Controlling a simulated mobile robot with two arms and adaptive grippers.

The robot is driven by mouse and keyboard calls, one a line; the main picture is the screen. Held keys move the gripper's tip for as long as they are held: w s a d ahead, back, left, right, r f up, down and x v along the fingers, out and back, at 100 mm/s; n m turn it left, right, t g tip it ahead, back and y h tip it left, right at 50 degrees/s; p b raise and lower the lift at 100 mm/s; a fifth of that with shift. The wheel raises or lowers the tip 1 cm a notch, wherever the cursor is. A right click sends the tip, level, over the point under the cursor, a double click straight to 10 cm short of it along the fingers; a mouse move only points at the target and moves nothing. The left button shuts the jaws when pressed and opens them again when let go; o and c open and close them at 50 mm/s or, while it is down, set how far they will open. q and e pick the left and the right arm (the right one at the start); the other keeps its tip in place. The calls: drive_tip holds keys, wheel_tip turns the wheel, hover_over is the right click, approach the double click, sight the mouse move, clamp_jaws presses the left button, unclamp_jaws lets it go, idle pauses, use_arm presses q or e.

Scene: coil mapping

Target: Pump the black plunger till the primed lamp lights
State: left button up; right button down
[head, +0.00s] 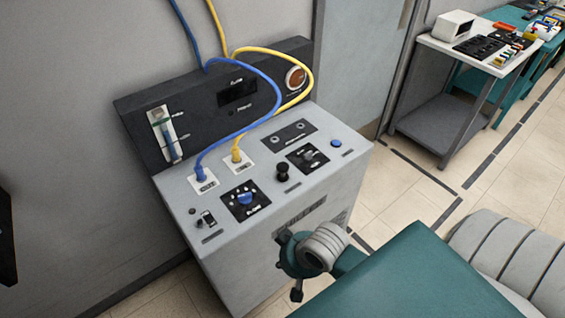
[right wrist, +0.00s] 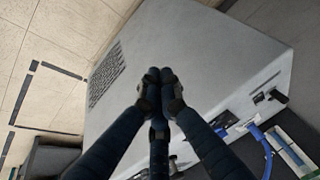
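The black plunger (head: 283,171) stands upright on the sloped grey top of the console, right of the yellow hose's port. A small dark dot (head: 231,113) beside a tiny label on the black back panel may be the primed lamp; it looks unlit. My right gripper (right wrist: 160,76) has its dark fingers drawn together at the tips, with nothing seen between them. In the head view it is in front of the console, below and apart from the plunger, mostly hidden by my wrist. My left gripper is not recognisable in view.
The grey console (head: 265,240) stands against the wall. A blue hose (head: 277,90) and a yellow hose (head: 311,70) loop over its top. A dial with a blue knob (head: 245,198) sits at front left. A cart (head: 460,57) stands at the back right, with open floor before it.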

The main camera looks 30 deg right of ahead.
drive_tip(key=w+d+r+m+t+y, duration=0.1)
drive_tip(key=w+d+r+m, duration=0.3)
drive_tip(key=w, duration=0.3)
drive_tip(key=w+d+r+m+t, duration=0.1)
drive_tip(key=w+d+r+m, duration=0.2)
drive_tip(key=w+r+m, duration=0.3)
wheel_tip(320, 180, up, 9)
drive_tip(key=m+t, duration=0.2)
drive_tip(key=m, duration=0.9)
hover_over(284, 167)
use_arm(q)
drive_tip(key=shift+w+d+r, duration=0.1)
drive_tip(key=shift+d+r, duration=0.15)
drive_tip(key=shift+d, duration=0.1)
use_arm(e)
drive_tip(key=shift+r, duration=0.15)
